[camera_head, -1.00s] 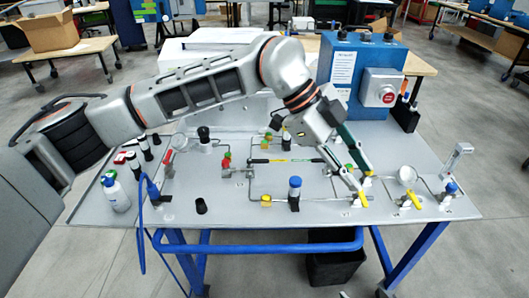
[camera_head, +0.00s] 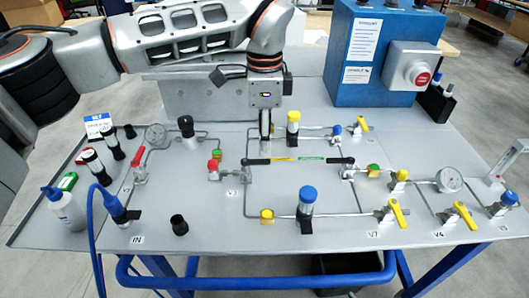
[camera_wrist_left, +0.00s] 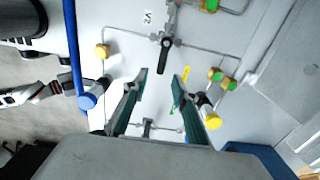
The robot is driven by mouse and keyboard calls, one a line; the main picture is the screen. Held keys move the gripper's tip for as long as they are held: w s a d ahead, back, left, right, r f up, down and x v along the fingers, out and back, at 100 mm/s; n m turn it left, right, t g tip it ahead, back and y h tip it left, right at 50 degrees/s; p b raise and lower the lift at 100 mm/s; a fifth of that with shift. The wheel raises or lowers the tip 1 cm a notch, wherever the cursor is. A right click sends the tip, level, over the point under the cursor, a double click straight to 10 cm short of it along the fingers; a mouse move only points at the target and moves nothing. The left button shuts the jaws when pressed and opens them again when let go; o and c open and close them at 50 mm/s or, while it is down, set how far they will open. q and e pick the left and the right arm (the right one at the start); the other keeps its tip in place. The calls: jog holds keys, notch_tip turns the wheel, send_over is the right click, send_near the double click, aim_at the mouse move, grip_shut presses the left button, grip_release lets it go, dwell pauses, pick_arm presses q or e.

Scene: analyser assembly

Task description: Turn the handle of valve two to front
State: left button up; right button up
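Valve two (camera_head: 246,172), by a small label that seems to read V2, sits on the grey panel at centre left in the head view. Its black handle (camera_head: 259,161) points right, in line with a yellow and green strip. It also shows in the wrist view as a valve (camera_wrist_left: 168,36) with its black handle (camera_wrist_left: 164,58) pointing down the picture. My left gripper (camera_head: 265,150) points down just over that handle. In the wrist view the left gripper (camera_wrist_left: 162,75) has its two green-lined fingers apart, with the handle's end near the gap and apparently untouched. My right gripper is not in view.
A yellow-capped cylinder (camera_head: 293,130) stands close right of my left gripper. A blue-capped cylinder (camera_head: 307,203) stands nearer the front. Yellow-handled valves (camera_head: 398,213) and a gauge (camera_head: 450,180) are at the right. A blue box (camera_head: 375,55) stands behind.

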aim_at(264, 161)
pick_arm(q)
notch_tip(264, 161, down, 4)
jog(key=shift+w+f+b, duration=0.1)
jog(key=shift+f+b, duration=0.15)
jog(key=shift+b, duration=0.05)
jog(key=shift+f, duration=0.2)
grip_shut()
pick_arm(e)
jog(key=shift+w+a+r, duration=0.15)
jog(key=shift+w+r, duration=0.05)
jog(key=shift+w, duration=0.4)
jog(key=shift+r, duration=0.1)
